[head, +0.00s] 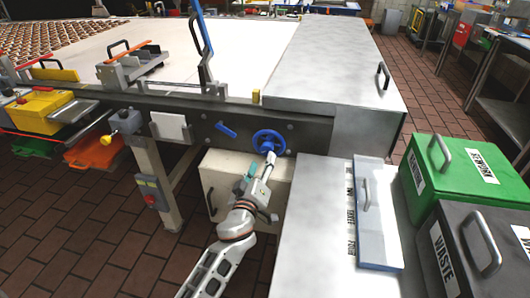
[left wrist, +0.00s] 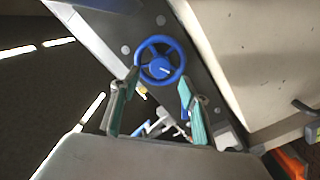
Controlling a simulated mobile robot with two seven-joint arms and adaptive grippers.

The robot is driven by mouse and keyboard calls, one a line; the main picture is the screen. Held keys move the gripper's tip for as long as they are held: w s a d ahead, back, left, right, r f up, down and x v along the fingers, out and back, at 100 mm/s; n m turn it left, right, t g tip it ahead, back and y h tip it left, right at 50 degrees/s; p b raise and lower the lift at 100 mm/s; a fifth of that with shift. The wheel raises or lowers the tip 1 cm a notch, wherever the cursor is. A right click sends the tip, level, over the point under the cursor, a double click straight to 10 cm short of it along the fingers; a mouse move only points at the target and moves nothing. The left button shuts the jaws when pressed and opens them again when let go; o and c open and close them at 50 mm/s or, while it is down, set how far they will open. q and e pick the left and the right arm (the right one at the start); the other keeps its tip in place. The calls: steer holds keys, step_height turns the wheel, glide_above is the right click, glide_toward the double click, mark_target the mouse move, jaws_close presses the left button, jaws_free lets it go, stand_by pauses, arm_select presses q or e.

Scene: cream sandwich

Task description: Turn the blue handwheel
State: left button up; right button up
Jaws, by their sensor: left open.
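The blue handwheel (head: 268,142) is mounted on the grey front rail of the machine, below the table edge. In the left wrist view the wheel (left wrist: 160,72) shows as a blue ring with a round hub and a pale mark on it. My left gripper (head: 262,167) is just below and in front of the wheel in the head view. Its teal-padded fingers are spread apart, with the wheel framed between and beyond the fingertips in the left wrist view. Nothing is held. I cannot tell whether a fingertip touches the rim. My right gripper is not in view.
A blue lever (head: 226,130) is left of the wheel on the same rail. A cream cabinet (head: 226,188) stands below it. A grey counter (head: 318,225) with a handled panel (head: 378,220) is at right, beside green (head: 455,170) and dark (head: 480,240) bins.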

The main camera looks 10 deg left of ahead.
mark_target(266, 151)
arm_select(q)
steer(key=shift+w, duration=3.15)
steer(key=shift+c, duration=0.3)
steer(key=c, duration=1)
